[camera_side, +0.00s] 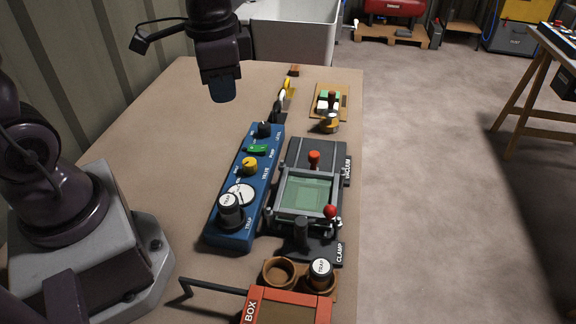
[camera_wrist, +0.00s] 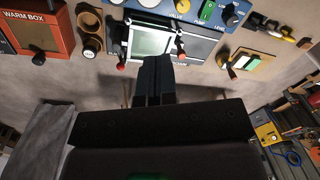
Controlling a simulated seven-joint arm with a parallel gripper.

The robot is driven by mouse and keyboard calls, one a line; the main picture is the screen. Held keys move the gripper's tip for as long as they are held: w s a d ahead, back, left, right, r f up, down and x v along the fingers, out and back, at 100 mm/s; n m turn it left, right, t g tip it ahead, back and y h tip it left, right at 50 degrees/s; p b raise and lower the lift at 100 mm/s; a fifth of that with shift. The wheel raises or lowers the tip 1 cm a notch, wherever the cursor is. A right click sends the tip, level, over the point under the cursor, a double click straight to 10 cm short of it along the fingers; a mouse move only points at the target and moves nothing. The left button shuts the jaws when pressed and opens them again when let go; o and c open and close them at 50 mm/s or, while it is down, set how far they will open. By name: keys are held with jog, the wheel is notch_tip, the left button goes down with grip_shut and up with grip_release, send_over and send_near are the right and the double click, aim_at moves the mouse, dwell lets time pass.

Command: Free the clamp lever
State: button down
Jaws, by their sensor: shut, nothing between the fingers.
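The clamp lever, with a red ball knob (camera_side: 330,211), stands at the near right corner of the framed green panel (camera_side: 305,195), beside the CLAMP label. In the wrist view its red knob (camera_wrist: 121,66) shows at the panel's lower left corner. My gripper (camera_side: 222,92) is high above the table, behind and left of the panel in the side view, well apart from the lever. In the wrist view my gripper (camera_wrist: 153,98) has its dark fingers together and empty. The lever's base is too small to make out clearly.
A second orange-red knob (camera_side: 314,158) stands at the VACUUM end. A blue control box (camera_side: 262,165) with knobs lies left of the panel. A black-and-white capped cup (camera_side: 320,272) and a red warm box (camera_wrist: 38,42) are at the near end.

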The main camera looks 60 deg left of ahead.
jog(key=s+a+r+n+t, duration=0.1)
jog(key=s+r+n+t, duration=0.2)
jog(key=s+r+n, duration=0.1)
jog(key=shift+s+a+r, duration=0.15)
jog(key=shift+s+r, duration=0.4)
jog(key=shift+s, duration=0.35)
jog(key=c, duration=1.8)
grip_release()
jog(key=s+r+t, duration=0.1)
jog(key=s+r, duration=0.1)
jog(key=shift+r+t+h, duration=0.3)
jog(key=shift+t+h, duration=0.1)
jog(key=o, duration=0.4)
jog(key=shift+r, duration=0.15)
jog(key=shift+c, duration=0.2)
jog(key=o, duration=0.5)
jog(key=f, duration=0.1)
jog(key=w+f+g, duration=0.2)
jog(key=shift+w+d+f, duration=0.2)
jog(key=shift+d+f, duration=0.05)
jog(key=shift+d, duration=0.05)
jog(key=n+g+h, duration=0.1)
jog(key=g+h, duration=0.2)
jog(key=h, duration=0.1)
send_near(330, 206)
jog(key=x, duration=0.9)
jog(key=shift+f, duration=0.2)
